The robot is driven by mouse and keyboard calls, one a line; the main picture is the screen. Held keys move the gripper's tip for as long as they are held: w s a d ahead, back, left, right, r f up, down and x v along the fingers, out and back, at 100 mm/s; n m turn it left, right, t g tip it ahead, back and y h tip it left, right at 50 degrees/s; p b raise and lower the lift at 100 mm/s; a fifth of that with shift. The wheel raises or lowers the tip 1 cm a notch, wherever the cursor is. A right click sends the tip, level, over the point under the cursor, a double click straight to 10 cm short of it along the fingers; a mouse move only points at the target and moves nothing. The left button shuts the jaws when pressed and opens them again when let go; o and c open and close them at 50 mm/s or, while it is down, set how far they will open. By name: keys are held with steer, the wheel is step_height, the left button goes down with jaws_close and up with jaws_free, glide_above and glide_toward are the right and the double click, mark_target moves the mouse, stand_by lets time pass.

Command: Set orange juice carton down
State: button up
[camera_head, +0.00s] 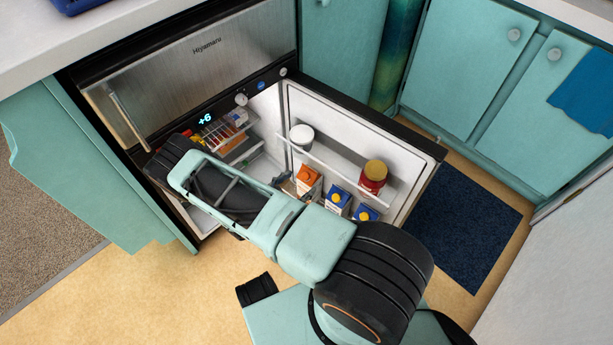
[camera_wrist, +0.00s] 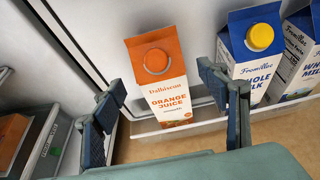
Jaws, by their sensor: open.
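The orange juice carton (camera_head: 307,176) stands upright in the lower rack of the open fridge door, left of the milk cartons. In the wrist view the carton (camera_wrist: 164,88) has a white lower front, an orange top and an orange cap. My gripper (camera_wrist: 163,84) is open, with one finger to each side of the carton. A gap shows on the left, and the right finger is close to the carton; I cannot tell whether it touches. The carton's base is partly hidden by the rack edge. In the head view my arm hides part of the fridge interior.
Two blue-and-white milk cartons (camera_wrist: 254,50) stand right of the juice, the nearer one close to my right finger. A red jar (camera_head: 373,177) and a white-lidded container (camera_head: 301,136) sit on the upper door rack. Fridge shelves (camera_head: 238,150) lie to the left.

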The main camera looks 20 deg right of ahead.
steer(key=p+v, duration=0.1)
steer(key=v, duration=0.4)
steer(key=shift+s+a+r, duration=0.1)
steer(key=shift+a, duration=0.15)
